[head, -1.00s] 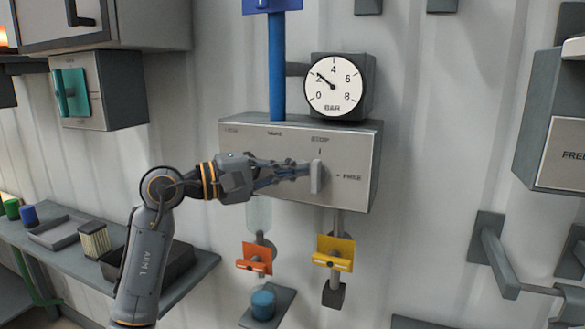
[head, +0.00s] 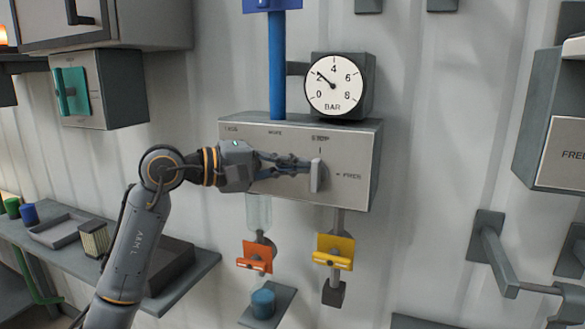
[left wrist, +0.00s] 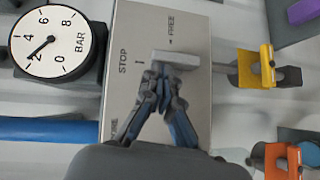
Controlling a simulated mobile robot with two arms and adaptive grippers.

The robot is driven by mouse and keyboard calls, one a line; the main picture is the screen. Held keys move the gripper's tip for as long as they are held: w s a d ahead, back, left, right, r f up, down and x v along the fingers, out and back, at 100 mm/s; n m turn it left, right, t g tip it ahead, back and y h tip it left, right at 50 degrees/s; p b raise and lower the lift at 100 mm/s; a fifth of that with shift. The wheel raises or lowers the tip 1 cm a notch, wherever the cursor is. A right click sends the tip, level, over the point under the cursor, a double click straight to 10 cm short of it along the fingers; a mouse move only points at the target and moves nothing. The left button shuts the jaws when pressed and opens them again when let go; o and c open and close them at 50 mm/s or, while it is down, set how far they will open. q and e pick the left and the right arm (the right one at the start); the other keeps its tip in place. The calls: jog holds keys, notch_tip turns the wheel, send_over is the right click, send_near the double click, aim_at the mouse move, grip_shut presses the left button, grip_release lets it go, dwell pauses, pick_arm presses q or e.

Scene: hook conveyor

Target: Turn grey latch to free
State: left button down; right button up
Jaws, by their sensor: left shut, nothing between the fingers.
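The grey latch (head: 317,176) is a short upright bar on the front of a grey box (head: 346,190). It stands below the STOP mark, with the FREE mark to its right. In the left wrist view the latch (left wrist: 177,60) lies across the picture, just beyond my fingertips. My left gripper (head: 307,168) is shut and empty, at the left side of the latch. In the left wrist view its fingertips (left wrist: 162,84) are close together by the latch; I cannot tell if they touch it. My right gripper is not in view.
A round BAR gauge (head: 334,85) and a blue pipe (head: 276,70) are above the box. Orange (head: 254,257) and yellow (head: 333,251) handles hang below it. A shelf (head: 205,262) with trays is at lower left.

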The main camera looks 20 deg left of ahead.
aim_at(317, 161)
pick_arm(q)
jog(key=shift+r+y, duration=0.15)
jog(key=shift+y, duration=0.15)
jog(key=m+y+p, duration=0.1)
jog(key=d+r+m+g+y+p, duration=0.1)
jog(key=m+y+p, duration=0.1)
jog(key=p, duration=0.1)
jog(key=shift+d+r+m+g+y, duration=0.3)
jog(key=shift+d+r+g+y, duration=0.05)
jog(key=shift+r+g+y, duration=0.05)
jog(key=shift+d+m+y+p, duration=0.5)
jog(key=shift+m+y+p, duration=0.15)
jog(key=shift+y, duration=0.35)
jog(key=shift+d+m+g+y, duration=0.25)
jog(key=shift+d+g+y, duration=0.05)
jog(key=shift+y, duration=0.3)
jog(key=shift+d+f, duration=0.15)
jog(key=shift+d, duration=0.2)
jog(key=shift+d+f+b, duration=0.15)
jog(key=shift+d+b, duration=0.45)
jog(key=shift+b, duration=0.4)
jog(key=shift+s, duration=0.1)
